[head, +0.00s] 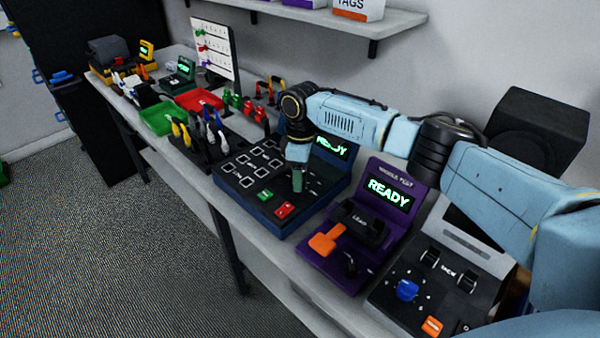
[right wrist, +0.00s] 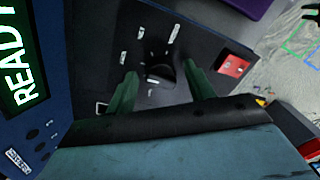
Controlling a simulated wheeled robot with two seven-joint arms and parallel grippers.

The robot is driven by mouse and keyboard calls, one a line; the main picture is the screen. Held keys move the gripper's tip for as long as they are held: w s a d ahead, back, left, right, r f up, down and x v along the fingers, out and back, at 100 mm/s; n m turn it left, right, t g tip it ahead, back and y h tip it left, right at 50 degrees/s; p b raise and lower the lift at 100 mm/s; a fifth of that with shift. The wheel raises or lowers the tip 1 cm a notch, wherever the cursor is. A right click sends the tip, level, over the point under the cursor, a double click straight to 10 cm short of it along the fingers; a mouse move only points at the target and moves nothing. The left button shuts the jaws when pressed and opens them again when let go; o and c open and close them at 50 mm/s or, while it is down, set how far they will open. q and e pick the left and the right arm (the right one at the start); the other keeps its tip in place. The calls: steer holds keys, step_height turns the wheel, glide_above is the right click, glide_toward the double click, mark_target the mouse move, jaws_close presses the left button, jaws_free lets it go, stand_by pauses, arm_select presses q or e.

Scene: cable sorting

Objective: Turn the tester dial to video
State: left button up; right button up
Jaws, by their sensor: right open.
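The tester (head: 250,215) is a dark blue box on the bench, with a lit green READY screen (head: 331,147). The screen also shows at the left of the right wrist view (right wrist: 22,65). The black dial (right wrist: 160,70) sits on the tester's dark panel, ringed by small white labels too blurred to read. My right gripper (head: 298,180) is above the tester's panel. In the right wrist view its two green fingers (right wrist: 161,78) are apart, one on each side of the dial; I cannot tell whether they touch it. The dial is hidden in the head view. My left gripper is out of view.
A red button (head: 285,210) and a green button (head: 265,195) are on the tester's front. A purple toggle tester (head: 345,275) and a grey device with a blue knob (head: 407,290) stand to the right. Cable racks and green (head: 158,118) and red trays are to the left.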

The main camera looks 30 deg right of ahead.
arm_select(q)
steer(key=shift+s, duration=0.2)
arm_select(e)
steer(key=shift+c, duration=0.4)
steer(key=c, duration=0.8)
steer(key=shift+r+m+p, duration=0.15)
steer(key=shift+m+p, duration=0.25)
steer(key=shift+p, duration=0.4)
steer(key=shift+c, duration=0.2)
steer(key=m+p, duration=0.6)
steer(key=p, duration=0.2)
steer(key=shift+m, duration=0.3)
steer(key=m+p, duration=0.4)
steer(key=m, duration=0.1)
steer(key=shift+t+p, duration=0.3)
steer(key=m+p, duration=0.1)
steer(key=m, duration=0.2)
steer(key=shift+m+p, duration=0.3)
arm_select(q)
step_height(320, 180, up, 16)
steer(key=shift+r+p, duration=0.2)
steer(key=shift+p, duration=0.2)
arm_select(e)
steer(key=shift+m, duration=0.9)
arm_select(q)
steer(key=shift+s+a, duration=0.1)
arm_select(e)
steer(key=shift+d, duration=0.1)
